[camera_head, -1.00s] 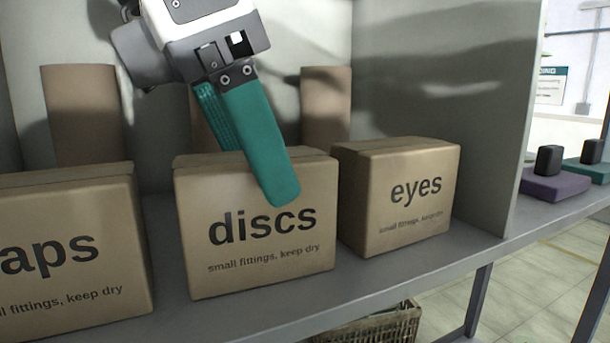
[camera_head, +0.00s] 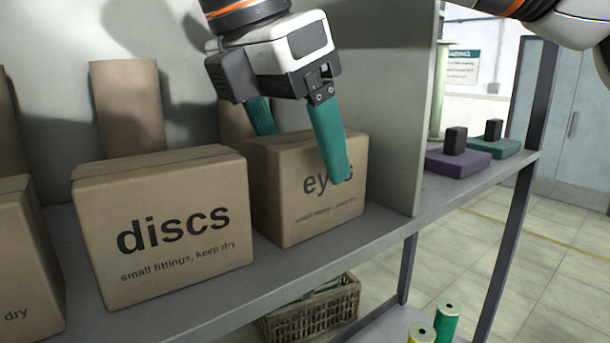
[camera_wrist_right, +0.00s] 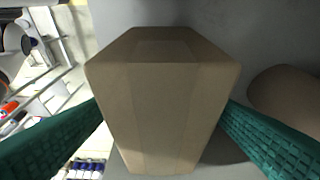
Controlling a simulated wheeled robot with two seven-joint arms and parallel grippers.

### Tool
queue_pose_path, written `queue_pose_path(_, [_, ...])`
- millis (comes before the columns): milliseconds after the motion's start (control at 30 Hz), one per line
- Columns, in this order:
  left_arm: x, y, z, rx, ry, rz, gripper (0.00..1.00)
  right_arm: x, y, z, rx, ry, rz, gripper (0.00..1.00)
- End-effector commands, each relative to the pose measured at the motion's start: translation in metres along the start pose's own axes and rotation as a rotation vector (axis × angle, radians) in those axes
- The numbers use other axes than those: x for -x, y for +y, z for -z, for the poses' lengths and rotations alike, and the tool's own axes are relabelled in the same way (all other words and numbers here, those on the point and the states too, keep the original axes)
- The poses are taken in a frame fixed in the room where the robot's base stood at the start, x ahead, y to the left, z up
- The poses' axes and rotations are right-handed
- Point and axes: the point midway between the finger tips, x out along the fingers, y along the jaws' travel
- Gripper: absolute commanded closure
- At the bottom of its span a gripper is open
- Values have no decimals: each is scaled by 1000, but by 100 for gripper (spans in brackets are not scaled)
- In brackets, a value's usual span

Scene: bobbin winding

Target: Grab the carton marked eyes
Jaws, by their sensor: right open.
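The carton marked eyes (camera_head: 290,205) stands upright on the grey shelf, right of the discs carton, close to the divider. My right gripper (camera_head: 305,155) is over it, with one teal finger in front of its printed face, hiding part of the word, and the other behind it. In the right wrist view the carton's top (camera_wrist_right: 162,100) lies between the two spread fingers (camera_wrist_right: 165,125), with a gap showing on the right side. The gripper is open and holds nothing. My left gripper does not show.
The discs carton (camera_head: 170,230) stands close on the left, with another carton (camera_head: 25,260) beyond it. A grey divider (camera_head: 420,120) rises on the right. Purple (camera_head: 455,163) and teal (camera_head: 492,147) bases with black blocks sit past it. A wicker basket (camera_head: 310,312) is below.

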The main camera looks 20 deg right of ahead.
Motion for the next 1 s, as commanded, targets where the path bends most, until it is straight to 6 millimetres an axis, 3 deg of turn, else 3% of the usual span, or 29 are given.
queue_pose_path(200, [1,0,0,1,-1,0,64,-31,0,0,3,-3,-3,20])
queue_pose_path(500, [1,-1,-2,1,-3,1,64,-36,0,0,-1,-1,1,20])
queue_pose_path(833, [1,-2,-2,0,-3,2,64,-36,0,0,-1,-1,0,72])
queue_pose_path(1000, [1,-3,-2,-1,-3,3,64,-36,0,0,-1,-1,1,74])
